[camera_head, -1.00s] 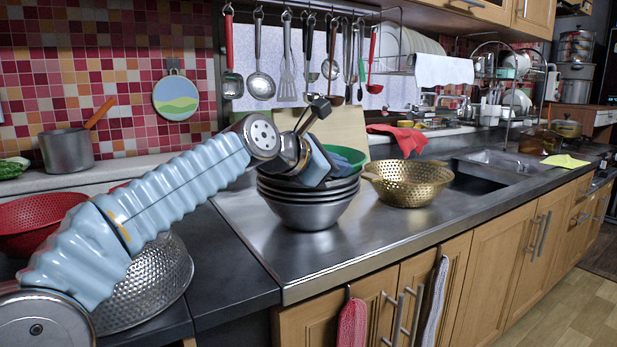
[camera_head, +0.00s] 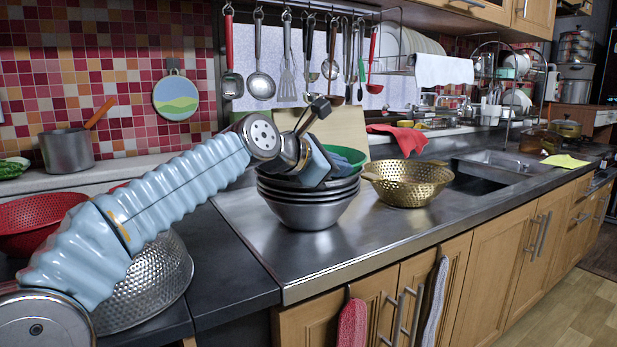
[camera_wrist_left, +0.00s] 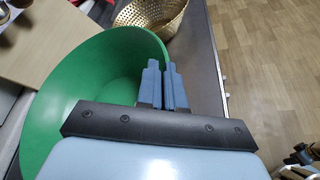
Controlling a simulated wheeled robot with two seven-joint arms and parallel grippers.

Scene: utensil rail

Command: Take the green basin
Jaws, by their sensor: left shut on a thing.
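The green basin (camera_head: 349,156) sits on top of a stack of metal bowls (camera_head: 308,209) on the steel counter. In the head view most of it is hidden behind my left gripper (camera_head: 322,172) and wrist. In the left wrist view the basin (camera_wrist_left: 75,85) shows its open inside and rim. My left gripper (camera_wrist_left: 165,88) has its two blue fingers close together at the basin's right rim, one on each side of the wall, shut on it. My right gripper is in neither view.
A gold colander (camera_head: 408,184) stands just right of the stack. A metal perforated bowl (camera_head: 150,285) and a red colander (camera_head: 35,222) are at the left. Utensils hang from a rail (camera_head: 300,8) behind. A cutting board (camera_head: 340,130) leans behind the stack. The counter front is clear.

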